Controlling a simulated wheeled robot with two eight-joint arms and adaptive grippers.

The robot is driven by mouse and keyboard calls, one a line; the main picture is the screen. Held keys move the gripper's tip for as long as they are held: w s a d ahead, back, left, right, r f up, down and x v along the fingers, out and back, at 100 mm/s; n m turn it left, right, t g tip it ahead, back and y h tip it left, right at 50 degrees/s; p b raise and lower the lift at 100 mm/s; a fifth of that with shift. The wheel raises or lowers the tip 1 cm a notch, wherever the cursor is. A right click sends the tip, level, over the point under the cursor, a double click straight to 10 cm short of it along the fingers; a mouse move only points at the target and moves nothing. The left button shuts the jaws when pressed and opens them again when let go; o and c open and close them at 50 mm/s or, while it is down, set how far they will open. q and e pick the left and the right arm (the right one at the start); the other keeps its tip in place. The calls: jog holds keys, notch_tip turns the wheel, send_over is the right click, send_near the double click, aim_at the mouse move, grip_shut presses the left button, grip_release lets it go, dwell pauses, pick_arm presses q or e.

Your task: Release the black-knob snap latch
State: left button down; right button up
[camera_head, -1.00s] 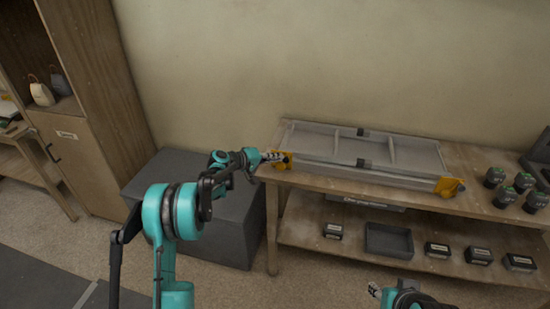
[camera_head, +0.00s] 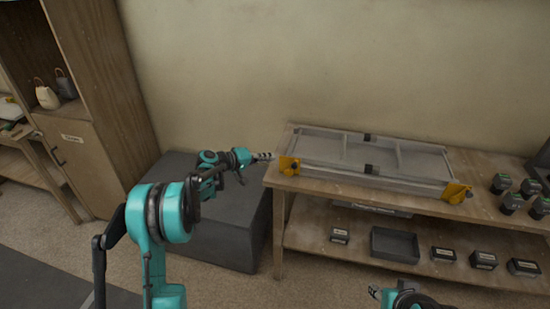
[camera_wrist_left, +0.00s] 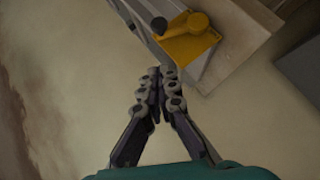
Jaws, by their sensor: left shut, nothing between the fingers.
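A grey, clear-lidded case (camera_head: 330,177) lies on the wooden bench, with a yellow latch (camera_head: 289,165) on its left front corner and another yellow latch (camera_head: 457,193) on its right front corner. The left wrist view shows a yellow latch plate (camera_wrist_left: 186,47) with a round yellow part (camera_wrist_left: 198,22) and a dark knob (camera_wrist_left: 159,25) beside it. My left gripper (camera_head: 268,156) is shut and empty just left of the left latch, apart from it. Its closed fingers (camera_wrist_left: 160,75) show below the plate in the wrist view. My right gripper (camera_head: 375,291) is only partly visible at the bottom; its jaw state is unclear.
Several dark green-topped items (camera_head: 512,202) stand on the bench at right. A dark tray (camera_head: 395,245) and small boxes sit on the lower shelf. A grey box (camera_head: 225,230) stands left of the bench, beside a wooden cabinet (camera_head: 95,150).

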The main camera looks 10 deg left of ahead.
pick_arm(q)
jog(key=v, duration=0.6)
jog(key=shift+d+r+p, duration=0.2)
jog(key=shift+p, duration=0.25)
pick_arm(e)
jog(key=shift+d+r, duration=0.2)
jog(key=shift+r, duration=0.4)
pick_arm(q)
jog(key=shift+s, duration=0.1)
